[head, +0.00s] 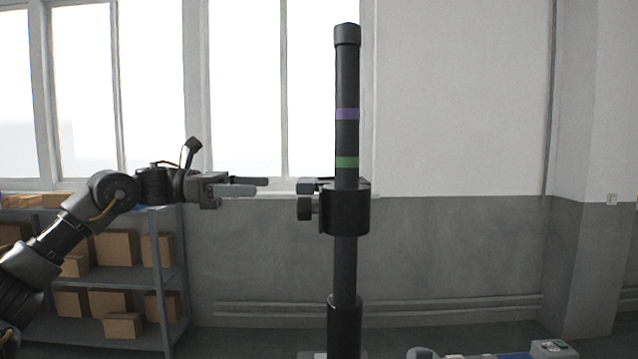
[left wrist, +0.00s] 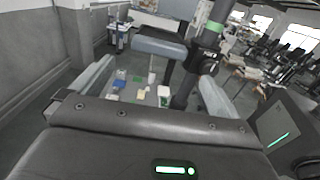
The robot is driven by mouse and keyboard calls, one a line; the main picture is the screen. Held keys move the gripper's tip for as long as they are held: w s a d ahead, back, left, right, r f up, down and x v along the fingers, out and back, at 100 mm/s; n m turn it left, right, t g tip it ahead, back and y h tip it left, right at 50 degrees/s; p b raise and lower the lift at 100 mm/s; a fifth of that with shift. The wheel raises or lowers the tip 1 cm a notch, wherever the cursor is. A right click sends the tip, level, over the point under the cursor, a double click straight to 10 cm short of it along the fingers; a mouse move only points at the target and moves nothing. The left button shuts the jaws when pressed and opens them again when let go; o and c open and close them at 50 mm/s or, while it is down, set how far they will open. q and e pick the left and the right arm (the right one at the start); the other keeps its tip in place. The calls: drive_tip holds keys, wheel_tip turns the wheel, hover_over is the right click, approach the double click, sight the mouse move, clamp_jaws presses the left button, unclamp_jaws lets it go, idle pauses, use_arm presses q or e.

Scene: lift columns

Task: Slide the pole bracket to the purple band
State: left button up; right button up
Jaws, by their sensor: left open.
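The dark pole (head: 346,265) stands upright in the middle of the head view. Its purple band (head: 347,114) is high up, with a green band (head: 347,162) below it. The black pole bracket (head: 348,210) sits around the pole just under the green band. A handle (head: 308,186) and a knob (head: 304,209) stick out on its left. My left gripper (head: 262,187) is open and empty, left of the handle at about its height, with a gap between. In the left wrist view the bracket (left wrist: 205,62) and handle (left wrist: 160,44) lie ahead of the spread fingers (left wrist: 158,72). My right gripper is out of view.
A grey shelf (head: 182,275) with several cardboard boxes (head: 116,250) stands behind my left arm. Windows and a bare wall (head: 450,250) are behind the pole. Some white and blue items (head: 550,347) show at the bottom right. The space around the upper pole looks clear.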

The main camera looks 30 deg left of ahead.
sight(299, 180)
use_arm(q)
drive_tip(key=p+x, duration=0.1)
drive_tip(key=x, duration=0.2)
drive_tip(key=p+x, duration=0.1)
drive_tip(key=x, duration=0.2)
drive_tip(key=p+x, duration=0.1)
drive_tip(key=x, duration=0.3)
drive_tip(key=shift+r+p, duration=0.25)
drive_tip(key=shift+p, duration=0.05)
drive_tip(key=shift+w+d+f, duration=0.15)
drive_tip(key=shift+w+d, duration=0.15)
drive_tip(key=shift+d, duration=0.1)
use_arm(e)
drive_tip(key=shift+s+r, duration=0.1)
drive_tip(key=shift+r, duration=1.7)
